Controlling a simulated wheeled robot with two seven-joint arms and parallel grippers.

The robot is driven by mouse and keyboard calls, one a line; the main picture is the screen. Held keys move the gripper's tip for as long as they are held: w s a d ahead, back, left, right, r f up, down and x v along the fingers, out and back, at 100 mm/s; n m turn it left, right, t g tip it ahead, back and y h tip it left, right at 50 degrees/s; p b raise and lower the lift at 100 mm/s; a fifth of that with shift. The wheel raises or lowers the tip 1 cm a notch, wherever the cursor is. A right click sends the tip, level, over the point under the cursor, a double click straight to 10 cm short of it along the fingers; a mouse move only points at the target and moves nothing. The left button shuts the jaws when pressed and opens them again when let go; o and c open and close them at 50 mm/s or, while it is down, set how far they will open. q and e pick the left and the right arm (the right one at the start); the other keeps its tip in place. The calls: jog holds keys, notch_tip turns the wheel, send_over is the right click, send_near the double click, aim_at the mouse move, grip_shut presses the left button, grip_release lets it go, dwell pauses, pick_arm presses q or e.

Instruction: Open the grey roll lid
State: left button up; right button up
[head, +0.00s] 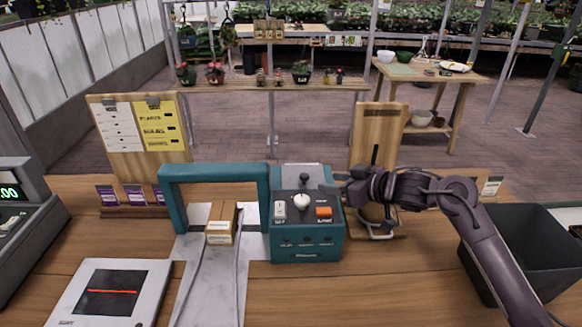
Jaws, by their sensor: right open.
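A teal machine (306,245) stands on the wooden counter, with a teal arch (213,172) on its left. On the top rear of its box is a light grey panel (290,173) with a small dark knob (304,181); it looks like the grey roll lid, and it appears closed, though the view is small. My right gripper (340,186) comes in from the right, open, with its fingers by the box's right rear edge, beside the lid. I cannot tell whether it touches. My left gripper is not in view.
The front panel has a white knob (302,202) and an orange switch (323,211). A small carton (221,224) sits under the arch. A dark bin (535,245) stands right; a wooden board (367,135) stands behind my gripper.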

aim_at(307, 177)
jog(key=shift+w+a, duration=0.7)
jog(key=shift+w, duration=0.2)
jog(key=p+x, duration=0.1)
jog(key=x, duration=0.1)
jog(key=shift+w+a+f, duration=0.15)
jog(key=shift+w+a, duration=0.05)
jog(key=shift+a, duration=0.1)
jog(key=shift+p+x, duration=0.35)
jog(key=shift+x, duration=0.8)
jog(key=shift+w+a+f, duration=0.15)
jog(key=shift+w+f, duration=0.05)
jog(key=shift+w, duration=0.05)
jog(key=shift+w+a, duration=0.1)
jog(key=c, duration=0.8)
grip_shut()
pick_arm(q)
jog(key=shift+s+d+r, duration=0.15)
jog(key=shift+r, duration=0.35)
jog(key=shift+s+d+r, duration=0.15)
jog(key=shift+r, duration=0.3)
